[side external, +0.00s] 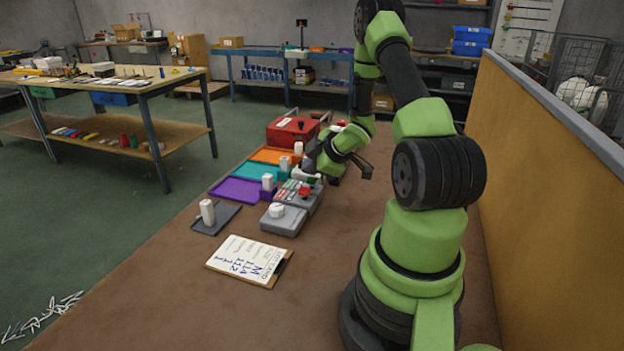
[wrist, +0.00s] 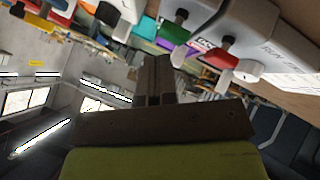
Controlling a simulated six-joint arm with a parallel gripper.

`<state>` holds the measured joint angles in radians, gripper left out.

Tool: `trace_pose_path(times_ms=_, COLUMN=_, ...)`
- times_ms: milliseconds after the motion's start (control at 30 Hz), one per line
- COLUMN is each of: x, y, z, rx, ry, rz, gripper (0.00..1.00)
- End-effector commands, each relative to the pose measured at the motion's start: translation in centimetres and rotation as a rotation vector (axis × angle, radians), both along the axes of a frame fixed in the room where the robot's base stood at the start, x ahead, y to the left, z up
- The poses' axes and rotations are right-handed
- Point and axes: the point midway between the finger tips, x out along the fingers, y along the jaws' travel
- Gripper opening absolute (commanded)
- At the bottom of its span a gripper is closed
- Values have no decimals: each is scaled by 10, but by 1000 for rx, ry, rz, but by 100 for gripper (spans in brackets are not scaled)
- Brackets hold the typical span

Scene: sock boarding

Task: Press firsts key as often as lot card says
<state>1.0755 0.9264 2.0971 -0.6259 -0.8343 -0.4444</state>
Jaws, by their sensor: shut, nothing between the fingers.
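The lot card (side external: 250,257) lies on a clipboard at the front of the bench in the side view. It has large blue handwriting that I cannot read surely. A grey key box (side external: 312,205) stands behind it, with small white, green and red keys on top; which is the firsts key is too small to tell. My gripper (side external: 314,168) is above and behind the key box, apart from the card, shut and empty. In the wrist view my gripper (wrist: 156,62) points up the picture, and the scene appears upside down. The fingers touch nothing that I can make out.
Purple (side external: 226,188), teal (side external: 246,171) and orange (side external: 268,155) trays line the bench's left side, with white upright pieces nearby. A red box (side external: 290,132) stands behind.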

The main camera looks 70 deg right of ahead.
Motion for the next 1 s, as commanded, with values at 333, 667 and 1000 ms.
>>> trace_pose_path(times_ms=333, x=0, y=0, z=-4, rx=-1, ry=-1, rz=-1, gripper=0)
trace_pose_path(times_ms=667, x=0, y=0, z=-6, rx=0, ry=-1, rz=-1, gripper=0)
trace_pose_path(times_ms=1000, x=0, y=0, z=-10, rx=1, ry=-1, rz=0, gripper=0)
